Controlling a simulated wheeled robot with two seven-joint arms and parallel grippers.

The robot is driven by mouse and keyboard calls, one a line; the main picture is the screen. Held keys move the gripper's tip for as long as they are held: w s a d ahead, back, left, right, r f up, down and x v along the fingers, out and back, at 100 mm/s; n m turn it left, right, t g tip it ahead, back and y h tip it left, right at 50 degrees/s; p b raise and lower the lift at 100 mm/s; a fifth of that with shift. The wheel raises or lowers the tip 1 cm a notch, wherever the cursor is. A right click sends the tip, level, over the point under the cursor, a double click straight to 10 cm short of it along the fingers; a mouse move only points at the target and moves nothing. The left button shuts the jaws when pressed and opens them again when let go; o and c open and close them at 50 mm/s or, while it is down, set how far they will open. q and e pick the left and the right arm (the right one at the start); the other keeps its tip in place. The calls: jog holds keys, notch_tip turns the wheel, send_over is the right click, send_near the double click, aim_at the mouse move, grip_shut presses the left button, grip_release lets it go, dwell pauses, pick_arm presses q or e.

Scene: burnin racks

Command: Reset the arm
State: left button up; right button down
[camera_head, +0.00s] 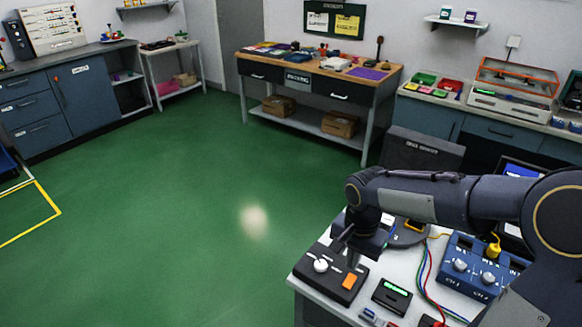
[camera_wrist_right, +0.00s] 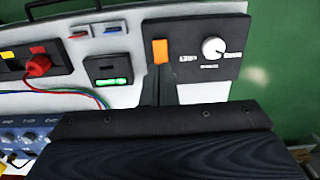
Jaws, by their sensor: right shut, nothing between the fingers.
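My right arm (camera_head: 435,198) reaches in from the right over a white bench (camera_head: 322,293). Its gripper (camera_head: 343,240) points down above a black control box with a white knob (camera_head: 320,265) and an orange switch (camera_head: 350,281). The gripper is shut and empty. In the right wrist view the closed fingers (camera_wrist_right: 158,82) appear just below the orange switch (camera_wrist_right: 160,51), with the white knob (camera_wrist_right: 213,48) to the right. I cannot tell whether the fingertips touch the box. My left gripper is not in view.
A small black meter with a green display (camera_head: 392,295), coloured wires (camera_head: 424,278) and a blue device with knobs (camera_head: 468,268) crowd the bench. A wooden-topped workbench (camera_head: 318,68) stands at the back. The green floor (camera_head: 170,200) to the left is clear.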

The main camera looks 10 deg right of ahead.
jog(key=s+a+r+n+t+y, duration=0.2)
jog(key=s+r+n, duration=0.1)
jog(key=s, duration=0.5)
jog(key=s+a+r+n+t+y, duration=0.1)
jog(key=s+a+r+n+t, duration=0.1)
jog(key=s+n, duration=0.3)
jog(key=s+r+t, duration=0.1)
jog(key=s, duration=0.3)
jog(key=shift+a+r+t+y, duration=0.2)
jog(key=shift+t+y, duration=0.1)
jog(key=shift+y, duration=0.1)
jog(key=shift+d, duration=0.15)
